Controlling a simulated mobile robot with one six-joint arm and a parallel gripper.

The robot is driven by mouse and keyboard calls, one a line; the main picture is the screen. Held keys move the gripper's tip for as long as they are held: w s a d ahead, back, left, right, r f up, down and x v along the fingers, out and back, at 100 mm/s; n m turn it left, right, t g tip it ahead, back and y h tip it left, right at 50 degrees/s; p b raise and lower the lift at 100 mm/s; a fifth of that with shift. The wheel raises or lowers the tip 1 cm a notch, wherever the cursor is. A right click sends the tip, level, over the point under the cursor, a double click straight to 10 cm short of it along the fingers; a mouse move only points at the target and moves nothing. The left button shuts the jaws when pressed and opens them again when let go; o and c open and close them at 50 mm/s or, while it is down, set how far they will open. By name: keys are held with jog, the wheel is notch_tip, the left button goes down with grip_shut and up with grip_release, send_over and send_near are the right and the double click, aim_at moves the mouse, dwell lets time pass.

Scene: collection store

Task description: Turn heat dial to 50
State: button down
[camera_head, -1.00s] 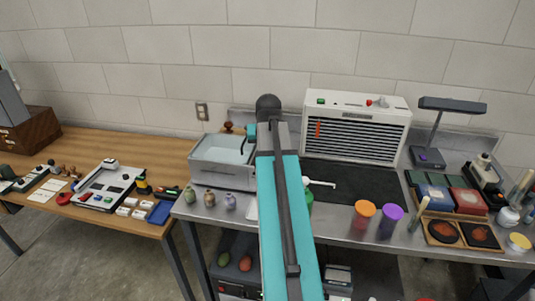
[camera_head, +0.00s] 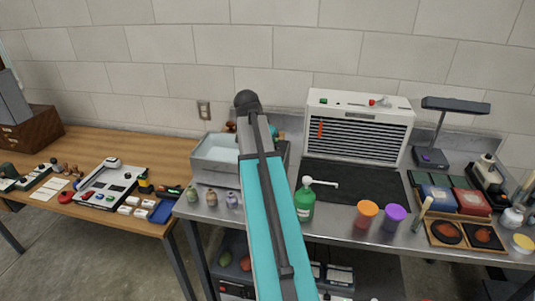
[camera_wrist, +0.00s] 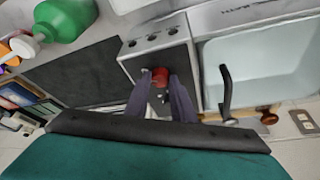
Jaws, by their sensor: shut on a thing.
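A red dial (camera_wrist: 160,76) sits on the face of a grey control box (camera_wrist: 152,48) in the wrist view. My gripper (camera_wrist: 160,95) has its two dark fingers on either side of the dial and is shut on it. A small light mark shows near the dial; its scale and setting are too small to read. In the head view my arm hides the dial and the fingertips, and only a sliver of the box shows to the right of the arm.
A pale basin (camera_head: 214,152) stands beside the box. A green pump bottle (camera_head: 305,203) stands at the bench front, with orange (camera_head: 366,212) and purple (camera_head: 393,216) cups to its right. A white louvred unit (camera_head: 357,103) stands behind a dark mat (camera_head: 350,183).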

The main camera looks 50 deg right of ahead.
jog(key=shift+m, duration=0.4)
jog(key=c, duration=1.5)
grip_release()
jog(key=shift+r, duration=0.1)
jog(key=shift+b+v, duration=1.7)
jog(key=shift+v, duration=5.15)
jog(key=shift+w, duration=0.15)
